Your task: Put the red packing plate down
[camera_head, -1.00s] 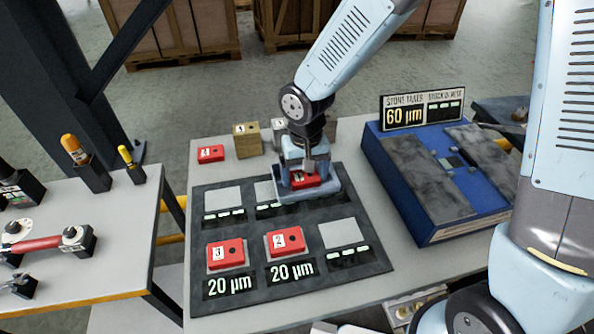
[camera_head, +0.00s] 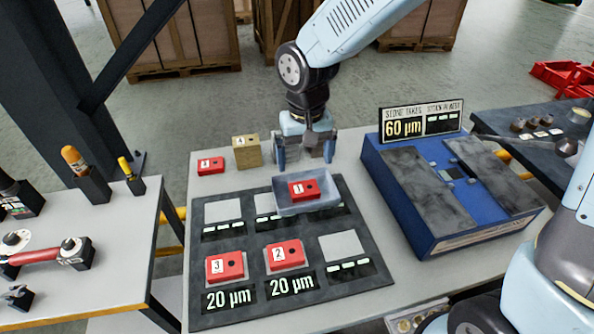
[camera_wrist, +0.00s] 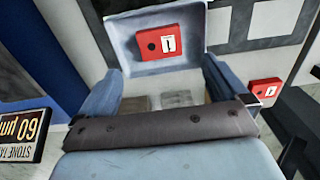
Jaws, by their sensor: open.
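A red packing plate marked 1 (camera_head: 310,188) lies in a shallow grey-blue tray (camera_head: 292,208) over the back right of the dark mat. In the wrist view the plate (camera_wrist: 170,43) lies flat inside the tray (camera_wrist: 120,50). My gripper (camera_head: 304,157) is open and empty, just behind the tray in the head view. In the wrist view its two jaws (camera_wrist: 160,85) stand apart with no plate between them. Red plates marked 3 (camera_head: 226,266) and 2 (camera_head: 286,254) sit on pads in the mat's front row, each above a 20 µm label.
Another red plate (camera_head: 210,166) and a brass block (camera_head: 246,152) stand at the back left of the table. A blue stone box (camera_head: 440,215) with a 60 µm sign (camera_head: 404,128) stands close on the right. The front right pad (camera_head: 341,247) is bare.

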